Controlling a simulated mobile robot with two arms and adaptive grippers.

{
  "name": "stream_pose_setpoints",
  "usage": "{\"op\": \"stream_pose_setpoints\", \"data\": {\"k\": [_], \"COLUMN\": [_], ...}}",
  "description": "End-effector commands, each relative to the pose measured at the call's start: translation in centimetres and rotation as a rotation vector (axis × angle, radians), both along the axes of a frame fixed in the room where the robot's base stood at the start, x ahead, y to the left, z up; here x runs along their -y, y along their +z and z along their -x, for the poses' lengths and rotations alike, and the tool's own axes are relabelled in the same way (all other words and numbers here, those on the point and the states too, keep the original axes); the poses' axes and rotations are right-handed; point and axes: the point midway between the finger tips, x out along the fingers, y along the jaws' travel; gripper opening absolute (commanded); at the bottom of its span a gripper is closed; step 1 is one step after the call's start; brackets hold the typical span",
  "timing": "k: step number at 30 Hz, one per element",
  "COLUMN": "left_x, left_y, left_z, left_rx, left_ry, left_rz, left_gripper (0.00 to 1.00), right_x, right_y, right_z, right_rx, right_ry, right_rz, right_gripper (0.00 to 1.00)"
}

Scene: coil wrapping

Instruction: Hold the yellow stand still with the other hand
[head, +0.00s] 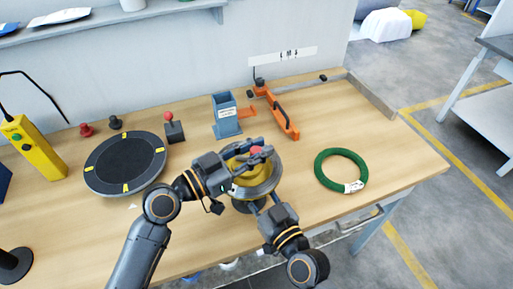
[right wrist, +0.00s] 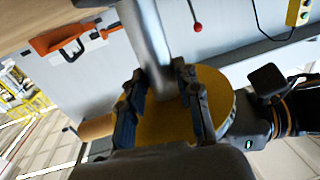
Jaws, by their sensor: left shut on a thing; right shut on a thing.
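The yellow stand (head: 240,183) is at the front edge of the table in the head view, with a grey round rim and a red spot on top. My left gripper (head: 262,153) is shut at its top, its fingers reaching across the yellow part and hiding much of it. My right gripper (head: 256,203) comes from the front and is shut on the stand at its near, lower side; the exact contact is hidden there. In the right wrist view, the fingers of my right gripper (right wrist: 165,95) lie on both sides of a grey post, against the stand's yellow round part (right wrist: 215,90).
A green coil (head: 327,184) with a white tag lies right of the stand. A dark round plate (head: 125,162) with yellow marks lies at left. A blue holder (head: 226,125), an orange tool (head: 285,120) and a red-knobbed lever (head: 174,131) stand behind. The table's right front is clear.

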Motion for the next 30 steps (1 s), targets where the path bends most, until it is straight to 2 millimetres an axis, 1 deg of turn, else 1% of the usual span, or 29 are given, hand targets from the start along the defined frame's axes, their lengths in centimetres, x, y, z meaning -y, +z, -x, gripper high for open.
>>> {"op": "stream_pose_setpoints", "data": {"k": [15,30], "left_x": [0.00,-0.15], "left_y": [-0.26,-0.42], "left_z": [0.07,-0.11], "left_rx": [-0.011,-0.014], "left_ry": [-0.231,-0.388], "left_rz": [-0.009,-0.009], "left_gripper": [0.00,0.00], "right_x": [-0.07,-0.04], "right_y": [0.00,-0.02], "right_z": [-0.04,-0.01], "right_rx": [0.000,0.000], "right_ry": [0.001,0.001], "right_rz": [0.001,0.000], "right_gripper": [0.00,0.00]}}
